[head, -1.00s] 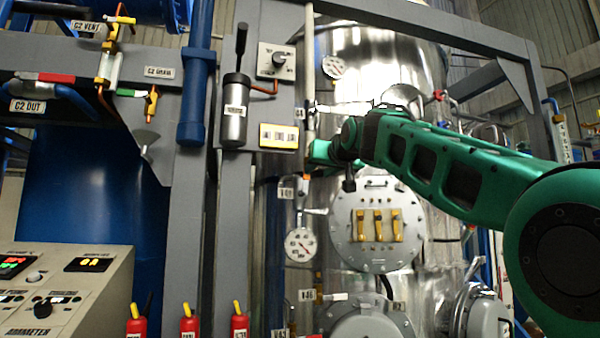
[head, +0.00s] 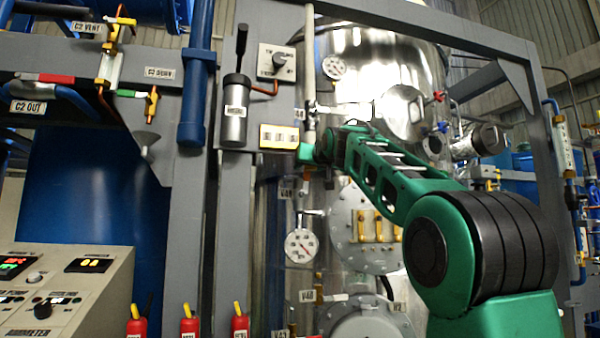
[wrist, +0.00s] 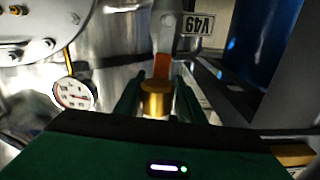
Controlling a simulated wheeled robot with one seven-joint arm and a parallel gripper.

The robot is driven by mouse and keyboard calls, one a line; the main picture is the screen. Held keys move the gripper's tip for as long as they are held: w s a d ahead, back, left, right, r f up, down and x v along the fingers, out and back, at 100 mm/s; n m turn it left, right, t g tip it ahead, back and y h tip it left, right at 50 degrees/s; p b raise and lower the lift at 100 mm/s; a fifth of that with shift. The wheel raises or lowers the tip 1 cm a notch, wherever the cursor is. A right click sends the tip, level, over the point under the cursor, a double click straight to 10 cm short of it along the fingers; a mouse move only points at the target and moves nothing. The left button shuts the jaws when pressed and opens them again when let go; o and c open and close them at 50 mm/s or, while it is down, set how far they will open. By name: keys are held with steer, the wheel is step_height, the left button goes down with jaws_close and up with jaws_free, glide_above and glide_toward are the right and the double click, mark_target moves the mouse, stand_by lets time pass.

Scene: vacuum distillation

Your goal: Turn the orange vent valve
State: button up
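My gripper (wrist: 157,92) has its two green fingers apart, one on each side of a brass-coloured cylinder (wrist: 155,102). An orange piece (wrist: 162,68) and a pale grey lever-like part (wrist: 166,28) continue beyond it, in line with it. This looks like the orange vent valve, beside an upside-down V49 label (wrist: 193,24). I cannot tell whether the fingers touch it. In the head view my gripper (head: 306,152) is by the pipe left of the steel vessel, above the V49 label (head: 287,194).
The steel vessel's flange (head: 347,225) is close on the right. A grey frame post (head: 236,200) and a panel with a knob (head: 277,62) are on the left.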

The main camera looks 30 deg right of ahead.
steer(key=shift+w, duration=0.15)
jaws_close()
steer(key=shift+a, duration=0.2)
